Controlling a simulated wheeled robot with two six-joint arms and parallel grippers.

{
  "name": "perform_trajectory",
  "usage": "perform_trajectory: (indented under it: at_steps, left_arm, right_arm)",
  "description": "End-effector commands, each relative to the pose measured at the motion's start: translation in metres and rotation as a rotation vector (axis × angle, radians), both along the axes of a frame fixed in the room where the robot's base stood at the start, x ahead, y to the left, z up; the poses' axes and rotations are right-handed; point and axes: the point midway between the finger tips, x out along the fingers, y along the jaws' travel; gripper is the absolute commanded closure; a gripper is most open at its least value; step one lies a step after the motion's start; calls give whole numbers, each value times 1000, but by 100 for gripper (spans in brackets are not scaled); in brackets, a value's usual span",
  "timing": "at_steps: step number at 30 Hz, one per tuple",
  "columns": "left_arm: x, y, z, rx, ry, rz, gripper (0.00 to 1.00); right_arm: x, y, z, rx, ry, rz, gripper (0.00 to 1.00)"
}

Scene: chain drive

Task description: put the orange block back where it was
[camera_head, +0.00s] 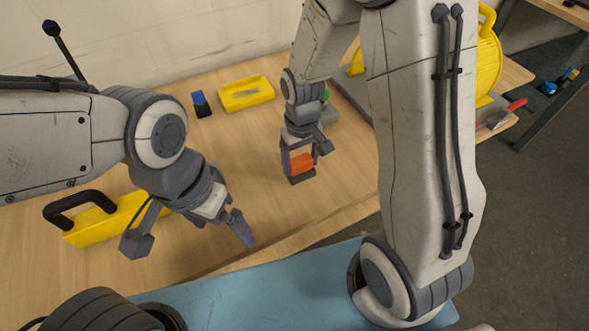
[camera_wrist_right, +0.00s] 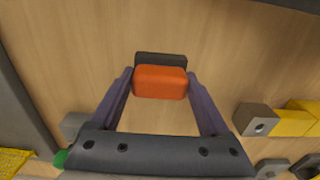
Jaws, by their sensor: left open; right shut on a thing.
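The orange block (camera_head: 302,164) is between the fingers of my right gripper (camera_head: 300,158), over the wooden table towards its front edge. In the right wrist view the orange block (camera_wrist_right: 160,83) sits squarely between the two fingertips, and the right gripper (camera_wrist_right: 160,76) is shut on it. A dark block-shaped piece (camera_wrist_right: 160,58) shows right against its far side; I cannot tell if it is part of the block or a separate thing, or whether it touches the table. My left gripper (camera_head: 240,227) is open and empty above the table's front edge, left of the block.
A yellow tray (camera_head: 246,94) and a small blue-and-black item (camera_head: 201,104) stand at the back. A yellow case with a black handle (camera_head: 100,225) lies at the left. A yellow reel (camera_head: 488,65) stands at the right. The table (camera_head: 250,150) between tray and grippers is clear.

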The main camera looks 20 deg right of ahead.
Motion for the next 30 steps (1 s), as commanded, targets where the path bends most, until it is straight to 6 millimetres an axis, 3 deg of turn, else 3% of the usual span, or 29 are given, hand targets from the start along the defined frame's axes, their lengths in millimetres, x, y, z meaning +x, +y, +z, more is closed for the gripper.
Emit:
perform_trajectory:
  at_steps: [5, 15, 27, 28, 29, 30]
  left_arm:
    - [0, 0, 2, 0, 0, 0, 0]
    - [0, 0, 3, 0, 0, 0, 0]
    - [0, 0, -1, 0, 0, 0, 0]
    - [0, 0, -1, 0, 0, 0, 0]
    - [0, 0, 0, 0, 0, 0, 0]
    - [0, 0, 0, 0, 0, 0, 0]
  right_arm:
    - [15, 10, -11, 0, 0, 0, 100]
    - [16, 11, -50, 0, 1, -1, 100]
    - [16, 11, -56, 0, -1, -1, 100]
    - [16, 11, -56, 0, -1, -1, 17]
    - [16, 11, -55, 0, -1, -1, 5]
    - [16, 11, -55, 0, -1, -1, 0]
